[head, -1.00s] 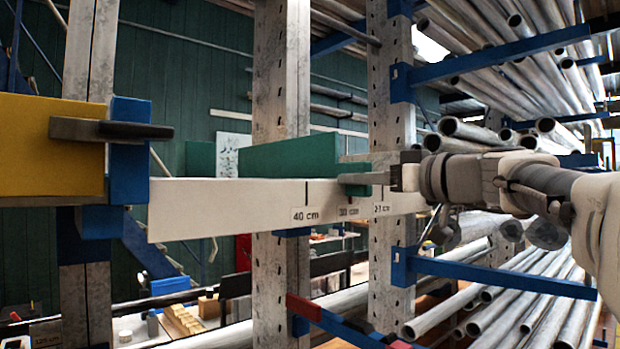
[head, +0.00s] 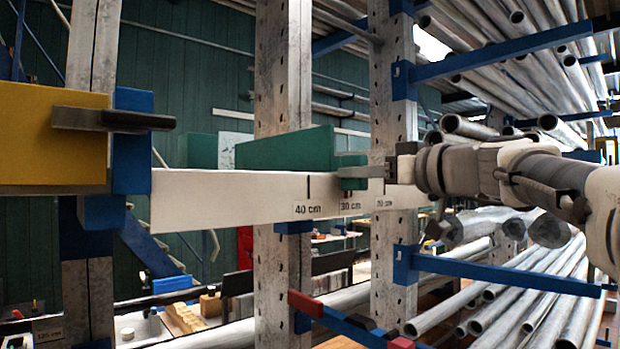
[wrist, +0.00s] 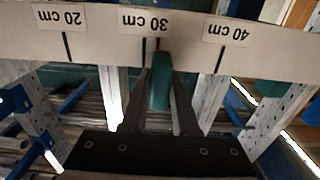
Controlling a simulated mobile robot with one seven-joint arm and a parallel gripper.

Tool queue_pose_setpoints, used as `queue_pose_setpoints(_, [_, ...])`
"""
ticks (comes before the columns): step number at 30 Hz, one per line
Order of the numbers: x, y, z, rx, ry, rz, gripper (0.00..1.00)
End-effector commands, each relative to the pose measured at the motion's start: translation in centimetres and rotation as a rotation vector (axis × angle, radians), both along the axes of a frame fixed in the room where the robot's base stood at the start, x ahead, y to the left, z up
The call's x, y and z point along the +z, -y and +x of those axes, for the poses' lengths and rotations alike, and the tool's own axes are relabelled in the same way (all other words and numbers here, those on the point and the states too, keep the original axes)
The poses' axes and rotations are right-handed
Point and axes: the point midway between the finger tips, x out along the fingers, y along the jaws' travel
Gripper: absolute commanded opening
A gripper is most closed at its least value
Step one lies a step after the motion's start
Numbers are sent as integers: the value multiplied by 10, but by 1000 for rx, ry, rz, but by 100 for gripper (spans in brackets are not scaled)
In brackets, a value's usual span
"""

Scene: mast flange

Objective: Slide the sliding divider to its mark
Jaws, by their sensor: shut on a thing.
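The green sliding divider (head: 285,151) sits on the pale beam (head: 225,205) in the head view, its small tab (head: 351,160) hanging over the near face close to the 30 cm label. My gripper (head: 362,172) reaches in from the right and is shut on this tab. In the wrist view the green tab (wrist: 160,82) stands between the two fingers of my gripper (wrist: 160,75). The tab is just to the 40 cm side of the 30 cm line (wrist: 144,48). The 20 cm line (wrist: 66,46) and 40 cm line (wrist: 220,61) are clear of it.
A yellow block (head: 50,140) with a dark bar and a blue bracket (head: 132,140) stands at the beam's left end. Perforated uprights (head: 390,120) stand behind the beam. Blue arms (head: 490,55) carrying metal pipes (head: 480,75) lie above and below my arm.

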Motion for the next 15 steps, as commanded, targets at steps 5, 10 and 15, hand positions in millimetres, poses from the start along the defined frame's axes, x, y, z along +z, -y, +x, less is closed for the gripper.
queue_pose_setpoints(5, [-1, -9, -6, 4, 1, 0, 0])
queue_pose_setpoints(10, [-1, -15, -11, 3, 1, 1, 0])
queue_pose_setpoints(15, [-2, -23, -16, 4, 1, -1, 0])
